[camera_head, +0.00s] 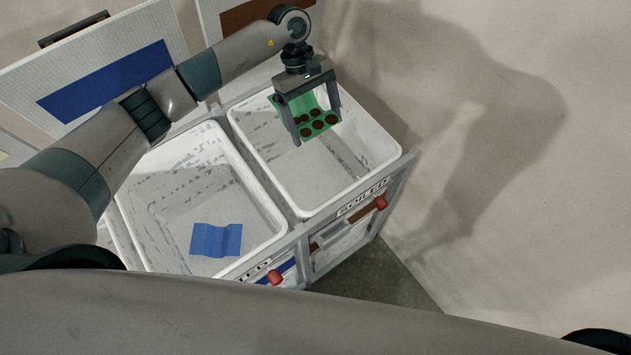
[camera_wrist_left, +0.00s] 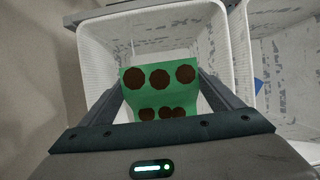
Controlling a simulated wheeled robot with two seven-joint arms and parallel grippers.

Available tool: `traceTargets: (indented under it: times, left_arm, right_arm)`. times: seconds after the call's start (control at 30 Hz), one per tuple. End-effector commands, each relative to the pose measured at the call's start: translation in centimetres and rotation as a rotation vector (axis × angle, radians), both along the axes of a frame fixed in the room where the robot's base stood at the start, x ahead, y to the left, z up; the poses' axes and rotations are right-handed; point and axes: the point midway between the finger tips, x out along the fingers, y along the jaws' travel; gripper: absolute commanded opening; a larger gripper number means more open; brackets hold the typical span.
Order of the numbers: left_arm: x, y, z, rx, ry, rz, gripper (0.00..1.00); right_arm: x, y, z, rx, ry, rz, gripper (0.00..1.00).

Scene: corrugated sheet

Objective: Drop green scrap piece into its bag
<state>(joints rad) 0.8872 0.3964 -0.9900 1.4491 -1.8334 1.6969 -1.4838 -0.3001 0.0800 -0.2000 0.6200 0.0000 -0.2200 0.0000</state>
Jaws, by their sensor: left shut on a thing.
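A green corrugated scrap piece (camera_head: 318,125) with several round brown spots hangs from my left gripper (camera_head: 318,122), which is shut on it. The same piece (camera_wrist_left: 160,92) shows between the fingers in the left wrist view. It is held above the right-hand white bin (camera_head: 335,172), whose front label reads "SOILED". The wrist view shows the inside of this bin (camera_wrist_left: 90,50) below the piece. No other thing shows on the visible part of that bin's floor. My right gripper is not in view.
A second white bin (camera_head: 160,200) stands to the left and holds a blue corrugated piece (camera_head: 216,240). Red knobs (camera_head: 275,278) are on the bin fronts. Panels with a blue rectangle (camera_head: 105,80) and a brown one (camera_head: 250,15) stand behind.

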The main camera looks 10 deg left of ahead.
Motion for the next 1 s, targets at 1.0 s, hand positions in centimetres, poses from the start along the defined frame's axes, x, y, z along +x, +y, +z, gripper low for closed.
traceTargets:
  times: [1.0]
  left_arm:
    - [0.0,0.0,-5.6,-0.001,0.000,0.001,0.63]
  right_arm:
    - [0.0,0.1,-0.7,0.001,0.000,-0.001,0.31]
